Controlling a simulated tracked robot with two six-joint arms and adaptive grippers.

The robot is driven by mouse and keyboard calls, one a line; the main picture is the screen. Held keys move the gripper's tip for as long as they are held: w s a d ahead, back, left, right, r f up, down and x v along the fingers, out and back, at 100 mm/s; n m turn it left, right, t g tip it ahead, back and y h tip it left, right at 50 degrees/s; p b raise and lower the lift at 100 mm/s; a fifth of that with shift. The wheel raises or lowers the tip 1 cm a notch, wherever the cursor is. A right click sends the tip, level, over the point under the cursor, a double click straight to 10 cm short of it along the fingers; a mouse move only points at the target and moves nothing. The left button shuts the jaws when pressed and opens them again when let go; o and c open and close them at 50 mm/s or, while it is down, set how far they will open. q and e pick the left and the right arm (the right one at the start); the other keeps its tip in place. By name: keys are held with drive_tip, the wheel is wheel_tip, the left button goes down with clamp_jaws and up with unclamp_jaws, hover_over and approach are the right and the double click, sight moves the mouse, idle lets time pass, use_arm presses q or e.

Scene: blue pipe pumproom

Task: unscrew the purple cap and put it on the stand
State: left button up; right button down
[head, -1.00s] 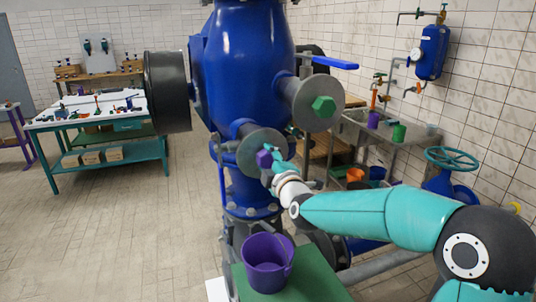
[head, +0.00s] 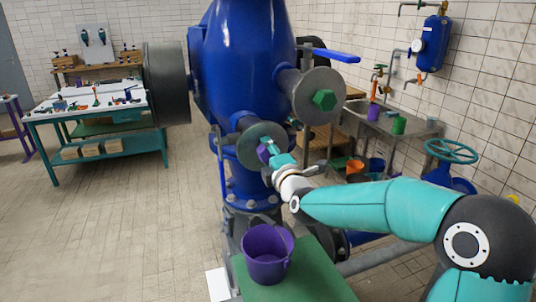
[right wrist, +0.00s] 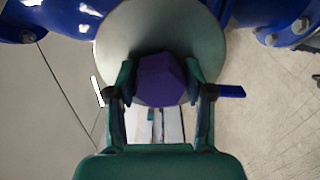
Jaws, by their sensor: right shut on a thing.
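The purple cap (head: 266,150) is a hexagonal piece at the grey round flange (head: 246,139) on the front of the blue pipe body. My right gripper (head: 273,153) is shut on it. In the right wrist view the purple cap (right wrist: 162,80) sits between the two fingers of my right gripper (right wrist: 161,88), with the pale flange disc (right wrist: 118,40) right behind it. I cannot tell whether the cap still touches the flange. A green stand (head: 310,275) is below, with a purple bucket (head: 267,262) on it. My left gripper is out of view.
A green hexagonal cap (head: 324,99) sits on the upper right flange (head: 306,90). A teal workbench (head: 50,118) with tools stands at the far left. A metal sink table (head: 400,134) and teal handwheel (head: 452,151) are at the right. The left floor is clear.

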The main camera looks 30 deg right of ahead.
drive_tip(key=shift+s+a+f, duration=0.15)
drive_tip(key=shift+f, duration=0.4)
drive_tip(key=shift+s, duration=0.1)
drive_tip(key=shift+s+a+r+b, duration=0.1)
drive_tip(key=shift+s+r+b, duration=0.25)
drive_tip(key=shift+s, duration=0.3)
drive_tip(key=shift+s+r, duration=0.15)
drive_tip(key=shift+b+v, duration=0.45)
drive_tip(key=shift+v, duration=1.75)
